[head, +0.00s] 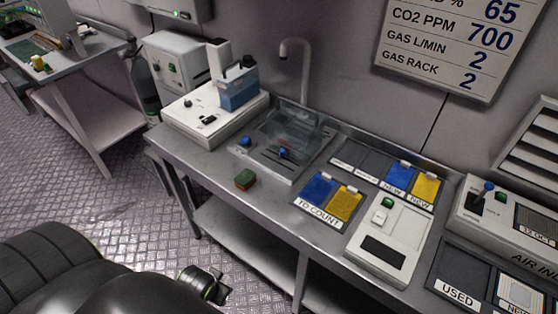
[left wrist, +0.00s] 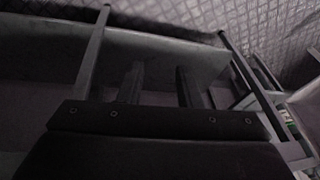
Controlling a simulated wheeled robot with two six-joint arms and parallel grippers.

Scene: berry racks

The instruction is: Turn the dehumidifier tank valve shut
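A white unit (head: 205,118) stands at the back left of the bench and carries a clear tank with blue liquid (head: 239,95). Small black fittings show on its top; I cannot tell which is the valve or how it is set. No gripper is near it. My left gripper (left wrist: 157,85) shows in the left wrist view with its two dark fingers apart and nothing seen between them. It points over the bench frame and lower shelf. My right gripper is in neither view.
A sink (head: 268,160) with a tall tap and blue knobs is beside the unit. Blue and yellow cards (head: 330,196), a white device (head: 390,240) and a blue-topped lever (head: 488,187) are to the right.

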